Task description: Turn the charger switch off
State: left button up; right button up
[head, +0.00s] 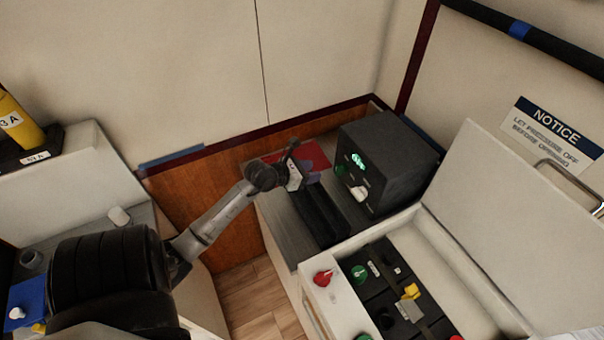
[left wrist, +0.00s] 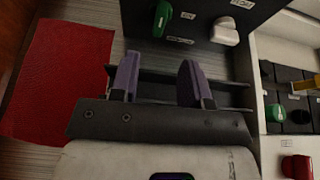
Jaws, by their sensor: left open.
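A dark box (head: 392,150) with a lit green display stands on the grey counter at the back; it looks like the charger. Its front carries a green knob (head: 340,170) and a white knob (head: 360,192), each by a small label I cannot read. In the left wrist view the green knob (left wrist: 162,18) and white knob (left wrist: 226,32) show at the top. My left gripper (left wrist: 160,76) is open and empty, with purple-grey fingers apart from both knobs. In the head view the gripper (head: 309,170) hovers left of the box. My right gripper is not in view.
A black slotted rail piece (head: 328,215) lies before the box. A red mat (head: 314,152) lies behind the gripper. At right, an open-lidded white chest (head: 312,290) holds several coloured switches and has a red knob (head: 323,277). A wall borders the counter.

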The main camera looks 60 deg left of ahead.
pick_arm(q)
jog(key=shift+v, duration=1.5)
